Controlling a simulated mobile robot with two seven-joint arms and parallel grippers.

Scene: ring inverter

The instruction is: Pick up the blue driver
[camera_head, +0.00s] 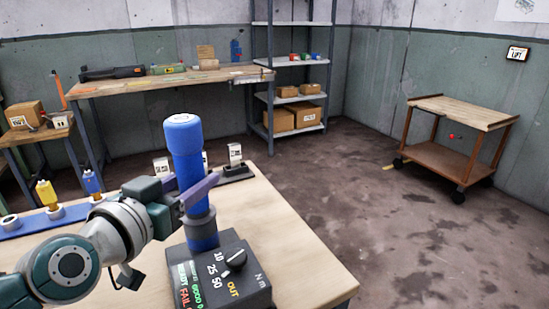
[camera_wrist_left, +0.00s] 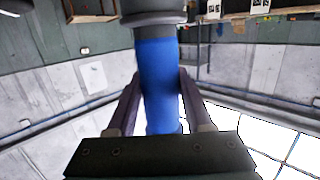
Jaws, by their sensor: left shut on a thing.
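The blue driver (camera_head: 184,150) stands nearly upright above the front table, with a dark collar low on its body. It also shows in the wrist view (camera_wrist_left: 158,75), running between the fingers. My left gripper (camera_head: 196,192) is shut on the blue driver, its purple-grey fingers on either side of the handle. The driver's lower end meets the black box (camera_head: 222,268) with a dial and "10 25 50 Nm" markings in the picture; I cannot tell whether it rests in it. My right gripper is not in view.
A small black stand (camera_head: 236,172) sits at the table's back edge. A workbench, shelves and a wooden cart (camera_head: 455,150) stand farther off.

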